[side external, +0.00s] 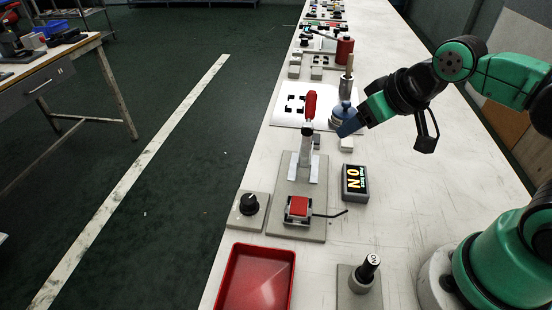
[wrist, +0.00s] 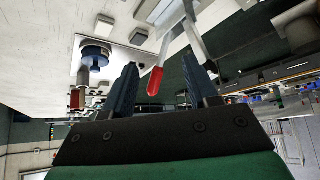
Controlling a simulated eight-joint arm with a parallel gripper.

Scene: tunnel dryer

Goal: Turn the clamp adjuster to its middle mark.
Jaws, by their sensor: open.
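A toggle clamp with an upright red handle (side external: 310,104) stands on a grey base plate (side external: 286,220). A black round knob (side external: 249,204) sits on its own small plate to the left; I cannot tell whether this is the clamp adjuster, and its marks are too small to read. My gripper (side external: 347,126) is open and empty, right of the red handle and apart from it. In the wrist view my gripper's two dark blue fingers (wrist: 161,85) are spread, and the red handle (wrist: 155,82) shows between them, farther off.
A red block (side external: 298,207) sits on the front of the clamp plate. A dark sign box (side external: 355,183), a black-topped post (side external: 367,268) and a red tray (side external: 257,279) stand nearby. A blue-topped piece (wrist: 95,55) is close to my gripper.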

